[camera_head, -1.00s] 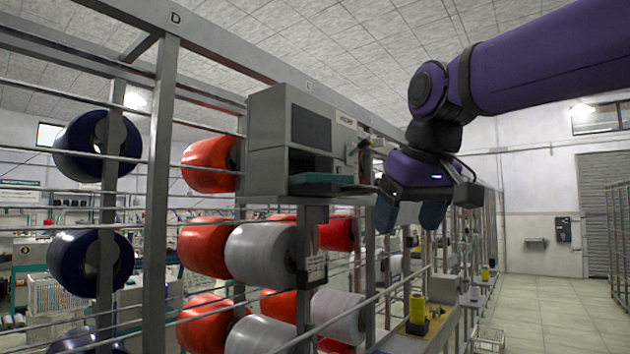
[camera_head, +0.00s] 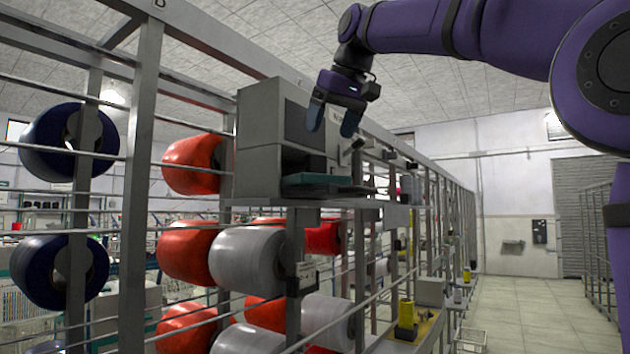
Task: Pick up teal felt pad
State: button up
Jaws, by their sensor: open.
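A flat teal pad (camera_head: 328,184) lies on the small shelf in front of the grey box-shaped unit (camera_head: 258,150), at the middle of the view. It sticks out to the right of the unit. My gripper (camera_head: 333,120) is above the pad, up by the unit's upper right side. Its two blue-grey fingers point down and are apart, with nothing seen between them. There is a clear gap between the fingertips and the pad.
Metal rack bars and an upright post (camera_head: 140,190) stand left of the unit. Red spools (camera_head: 188,250) and a grey spool (camera_head: 248,259) hang below it. The aisle floor (camera_head: 510,310) at right is clear.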

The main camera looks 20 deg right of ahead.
aim_at(316, 155)
jog(key=x, duration=0.8)
jog(key=shift+w+a+r, duration=0.15)
jog(key=shift+w+a, duration=0.05)
jog(key=shift+w, duration=0.05)
jog(key=c, duration=1.1)
jog(key=shift+r, duration=0.1)
